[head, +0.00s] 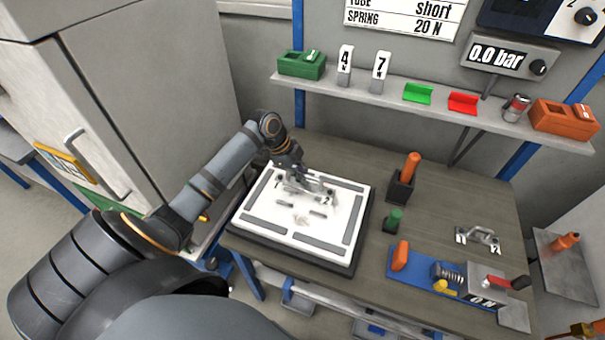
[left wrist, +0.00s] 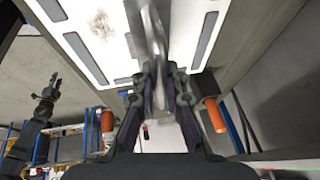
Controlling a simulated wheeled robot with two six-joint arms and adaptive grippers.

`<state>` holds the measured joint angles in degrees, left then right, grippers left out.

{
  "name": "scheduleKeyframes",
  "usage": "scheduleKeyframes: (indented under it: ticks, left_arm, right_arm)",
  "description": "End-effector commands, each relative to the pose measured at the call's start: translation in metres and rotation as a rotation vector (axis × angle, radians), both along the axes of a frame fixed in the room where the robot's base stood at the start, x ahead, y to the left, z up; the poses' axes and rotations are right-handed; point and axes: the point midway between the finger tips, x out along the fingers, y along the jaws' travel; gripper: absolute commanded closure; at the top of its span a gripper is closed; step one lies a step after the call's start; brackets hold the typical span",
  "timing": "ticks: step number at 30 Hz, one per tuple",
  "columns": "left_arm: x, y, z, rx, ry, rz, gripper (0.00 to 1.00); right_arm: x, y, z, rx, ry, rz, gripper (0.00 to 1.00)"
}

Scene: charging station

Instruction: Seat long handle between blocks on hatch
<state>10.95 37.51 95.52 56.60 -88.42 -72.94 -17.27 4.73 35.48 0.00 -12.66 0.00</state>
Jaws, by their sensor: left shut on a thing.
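My left gripper (head: 290,172) is shut on a grey metal handle (head: 306,188), held over the white hatch panel (head: 262,222). The handle also shows as a blurred metal bar between the fingers (left wrist: 160,85) in the left wrist view (left wrist: 152,35). Small grey blocks (head: 317,213) sit on the hatch near the handle. I cannot tell whether the handle touches the hatch or lies between the blocks. Another metal handle (head: 479,237) lies on the table at the right. My right gripper (left wrist: 50,88) shows small at the left wrist view's left; its jaws are unclear.
A dark holder with an orange-handled tool (head: 410,168) and a green-topped piece (head: 394,218) stand right of the hatch. A blue fixture board (head: 415,271) lies at the front right. A shelf (head: 385,107) runs behind.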

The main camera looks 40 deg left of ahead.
Motion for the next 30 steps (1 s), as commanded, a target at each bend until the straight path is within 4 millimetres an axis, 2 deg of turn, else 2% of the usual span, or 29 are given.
scheduleKeyframes:
  ticks: [1,18,30]
  left_arm:
    - [0.000,0.000,0.003,-0.002,0.002,0.000,1.00]
    - [0.000,-0.001,-0.055,-0.002,0.003,0.000,1.00]
    - [0.000,0.000,-0.057,-0.001,0.002,0.000,1.00]
  right_arm:
    - [0.000,0.000,0.005,0.000,0.000,0.000,0.60]
    - [0.002,0.002,-0.034,0.003,-0.003,0.000,0.60]
    - [0.002,0.004,-0.034,0.005,-0.004,-0.001,0.60]
